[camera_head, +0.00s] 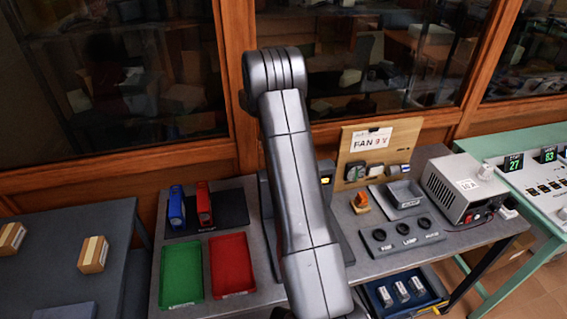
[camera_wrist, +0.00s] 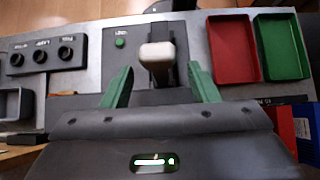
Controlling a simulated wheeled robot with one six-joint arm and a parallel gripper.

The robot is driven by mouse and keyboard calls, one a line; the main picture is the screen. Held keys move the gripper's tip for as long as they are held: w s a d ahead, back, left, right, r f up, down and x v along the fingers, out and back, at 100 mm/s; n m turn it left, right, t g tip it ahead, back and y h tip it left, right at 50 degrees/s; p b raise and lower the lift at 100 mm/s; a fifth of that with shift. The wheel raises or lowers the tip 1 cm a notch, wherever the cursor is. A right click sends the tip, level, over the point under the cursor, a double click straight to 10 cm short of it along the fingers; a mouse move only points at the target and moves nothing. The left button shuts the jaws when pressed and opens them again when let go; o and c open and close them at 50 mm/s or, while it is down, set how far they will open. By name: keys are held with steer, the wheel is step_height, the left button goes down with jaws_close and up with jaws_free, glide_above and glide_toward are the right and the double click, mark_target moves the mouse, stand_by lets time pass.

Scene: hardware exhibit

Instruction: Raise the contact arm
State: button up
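A pale, blunt handle (camera_wrist: 157,52) shows in the wrist view, ahead of my gripper on a dark panel. It looks like the end of the contact arm, but its pivot and full shape are not clear. My gripper (camera_wrist: 160,69) has two green fingers spread apart, one on each side of the handle's line. The fingers appear clear of the handle, with gaps on both sides. A small green button or lamp (camera_wrist: 120,43) lies on the panel left of the handle. In the head view, my own arm hides the handle and my gripper.
A red tray (camera_head: 231,264) and a green tray (camera_head: 181,273) lie on the grey bench. A block of three black knobs (camera_head: 407,236), a grey bin (camera_head: 405,197), a FAN board (camera_head: 378,150) and a power supply (camera_head: 462,187) stand right of my arm.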

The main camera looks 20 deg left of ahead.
steer(key=shift+r, duration=0.2)
steer(key=shift+s+d, duration=0.1)
